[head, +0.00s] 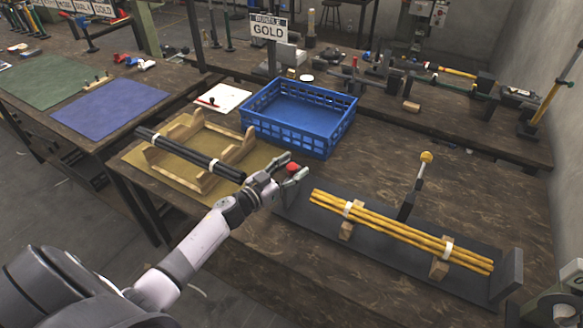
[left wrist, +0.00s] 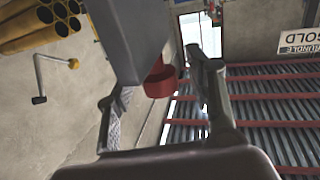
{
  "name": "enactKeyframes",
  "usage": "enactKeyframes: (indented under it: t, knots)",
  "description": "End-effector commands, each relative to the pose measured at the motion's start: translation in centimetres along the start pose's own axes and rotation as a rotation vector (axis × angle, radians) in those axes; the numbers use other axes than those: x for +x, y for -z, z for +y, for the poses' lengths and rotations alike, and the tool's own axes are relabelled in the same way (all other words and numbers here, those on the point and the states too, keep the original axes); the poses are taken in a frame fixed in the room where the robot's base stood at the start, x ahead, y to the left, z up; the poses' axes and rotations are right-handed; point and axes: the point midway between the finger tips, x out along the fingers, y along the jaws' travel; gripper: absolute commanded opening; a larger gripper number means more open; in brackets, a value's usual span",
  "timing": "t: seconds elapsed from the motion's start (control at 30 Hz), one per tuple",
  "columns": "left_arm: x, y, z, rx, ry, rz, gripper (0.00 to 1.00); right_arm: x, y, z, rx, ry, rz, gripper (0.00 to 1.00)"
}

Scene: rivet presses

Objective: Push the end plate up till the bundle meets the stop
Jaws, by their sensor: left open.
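A bundle of yellow tubes (head: 400,232) lies on wooden rests over a dark base (head: 325,232); its open tube ends show in the left wrist view (left wrist: 45,25). A dark upright block, the stop (head: 508,274), stands at the right end, with a small gap to the tubes. My left gripper (head: 291,172) is open at the left end, its fingers on either side of a red knob (head: 292,167). In the left wrist view the knob (left wrist: 160,80) sits on a grey plate (left wrist: 130,35), apparently the end plate, mostly hidden in the head view. I cannot tell whether fingers touch the knob. My right gripper is out of view.
A lever with a yellow knob (head: 427,157) rises behind the bundle. A blue crate (head: 300,113) with a GOLD sign (head: 268,28) stands behind my gripper. A wooden cradle (head: 195,165) holding dark tubes is to the left.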

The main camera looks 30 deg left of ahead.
Motion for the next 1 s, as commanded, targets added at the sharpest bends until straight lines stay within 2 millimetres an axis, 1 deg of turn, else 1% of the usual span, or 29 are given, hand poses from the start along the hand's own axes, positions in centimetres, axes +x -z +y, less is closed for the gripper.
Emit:
enactKeyframes:
  t: [0.03,0.07,0.77,1.0]
  knots:
    - [-0.02,-0.01,0.01,0.000,0.000,0.000,0.49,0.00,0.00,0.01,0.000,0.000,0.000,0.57]
    - [-0.02,-0.01,0.01,0.000,0.000,0.000,0.47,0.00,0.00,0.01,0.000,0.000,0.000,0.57]
    - [-0.06,-0.02,0.00,0.000,0.000,0.000,0.00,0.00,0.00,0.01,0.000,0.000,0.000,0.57]
    - [-0.06,-0.03,-0.01,0.000,0.000,0.000,0.00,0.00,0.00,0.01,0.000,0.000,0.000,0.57]
